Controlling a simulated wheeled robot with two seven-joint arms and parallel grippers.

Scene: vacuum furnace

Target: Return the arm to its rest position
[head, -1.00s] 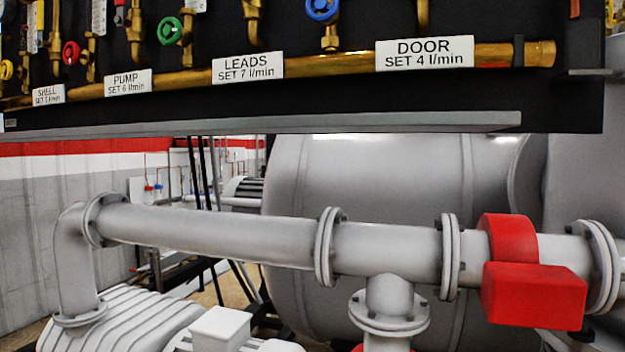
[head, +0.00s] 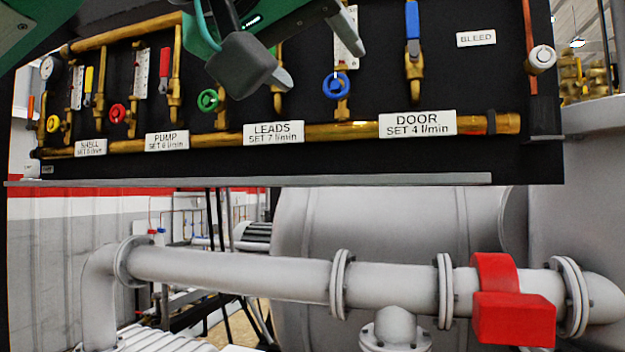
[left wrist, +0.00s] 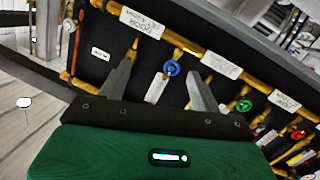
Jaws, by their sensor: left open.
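My left gripper (head: 318,62) comes in from the top left of the head view, in front of the black valve panel (head: 420,165). Its two grey fingers are apart and nothing is between them. In the left wrist view the open fingers (left wrist: 160,72) point toward the panel. A blue round handle (left wrist: 171,68) shows between them, beyond the tips. The gripper body hides part of the panel's upper middle. My right gripper is not seen.
Brass pipes and coloured handles line the panel, with a green one (head: 208,100) below the gripper. A grey ledge (head: 250,181) runs along its foot. Below are a large grey pipe (head: 230,272) and a red block (head: 513,318). A pale vessel (head: 300,225) stands behind.

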